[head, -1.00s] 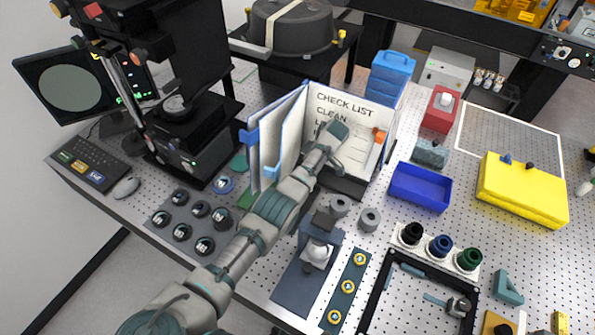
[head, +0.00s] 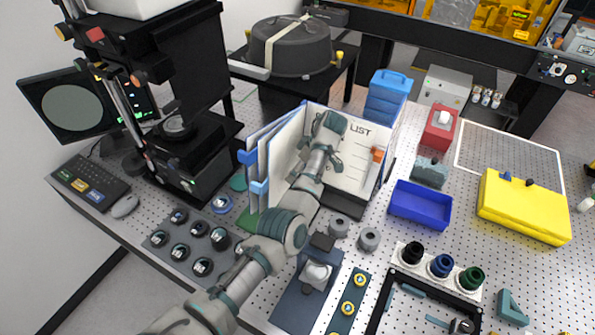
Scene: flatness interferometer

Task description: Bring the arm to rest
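My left arm reaches up from the bottom left, and its gripper (head: 329,121) is in front of the open checklist binder (head: 352,172). The hand covers part of the page heading, leaving "LIST" readable. Its fingers point away from me and I cannot make out whether they are open or shut, or whether they touch the page. The binder stands upright with blue-tabbed leaves on its left side and an orange piece at the right of the page. My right gripper is not in view.
Right of the binder are a blue tray (head: 420,216), a red box (head: 440,129) and a yellow case (head: 523,211). Grey rings (head: 369,239) and a small stand (head: 316,277) are close to the forearm. A dark instrument (head: 178,150) stands at left.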

